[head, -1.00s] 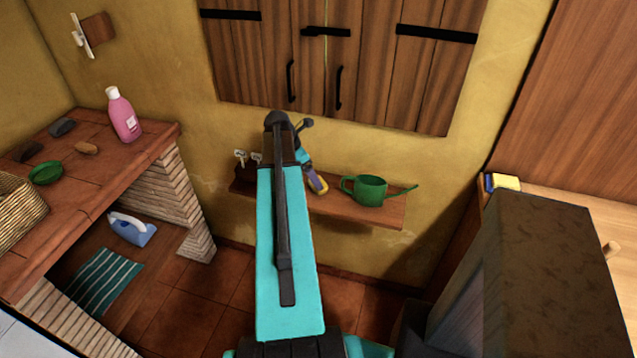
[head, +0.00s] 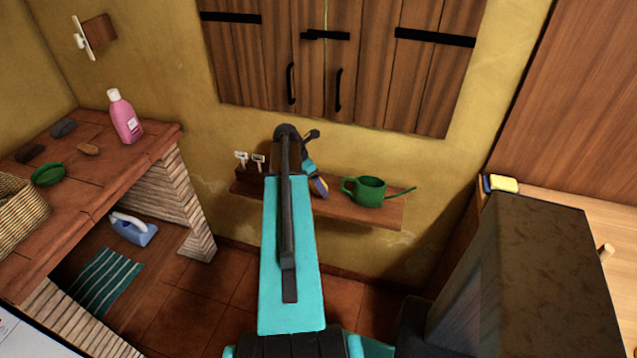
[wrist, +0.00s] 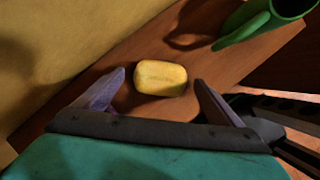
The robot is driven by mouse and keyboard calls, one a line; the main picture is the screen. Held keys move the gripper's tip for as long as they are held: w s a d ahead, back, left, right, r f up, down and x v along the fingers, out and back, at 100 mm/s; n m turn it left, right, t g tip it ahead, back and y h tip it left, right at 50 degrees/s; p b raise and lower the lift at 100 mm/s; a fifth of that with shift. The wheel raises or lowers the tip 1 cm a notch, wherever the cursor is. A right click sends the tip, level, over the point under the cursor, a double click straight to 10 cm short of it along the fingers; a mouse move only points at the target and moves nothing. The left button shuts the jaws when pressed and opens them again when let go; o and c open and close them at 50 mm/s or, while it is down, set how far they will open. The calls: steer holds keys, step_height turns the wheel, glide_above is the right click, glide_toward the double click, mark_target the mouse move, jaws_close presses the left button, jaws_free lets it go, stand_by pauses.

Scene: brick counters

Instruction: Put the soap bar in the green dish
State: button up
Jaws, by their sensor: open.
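A yellow soap bar (wrist: 160,77) lies on the brown wall shelf in the wrist view. My gripper (head: 316,182) is open, with one purple finger on each side of the bar and slightly nearer the camera. I see no contact between the fingers and the bar. In the head view my arm and gripper mostly hide the bar. The green dish (head: 47,174) sits on the tiled brick counter at the far left, away from my gripper.
A green watering can (head: 369,190) stands on the shelf (head: 375,218), right of my gripper; small white tags (head: 249,159) stand left. Closed shutters (head: 335,65) hang above.

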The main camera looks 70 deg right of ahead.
steer(key=shift+s+d+f, duration=0.1)
steer(key=shift+s+f, duration=0.05)
steer(key=shift+f, duration=0.3)
steer(key=c, duration=1.3)
steer(key=shift+r, duration=0.2)
steer(key=shift+r+b, duration=0.6)
steer(key=shift+r, duration=0.9)
steer(key=a, duration=0.4)
steer(key=a+r, duration=0.1)
steer(key=a, duration=0.4)
steer(key=s+a, duration=0.1)
steer(key=a, duration=0.3)
steer(key=shift+a+r, duration=0.35)
steer(key=shift+r, duration=0.05)
steer(key=shift+a+r+p, duration=0.1)
steer(key=shift+a+p, duration=0.15)
steer(key=shift+p, duration=0.7)
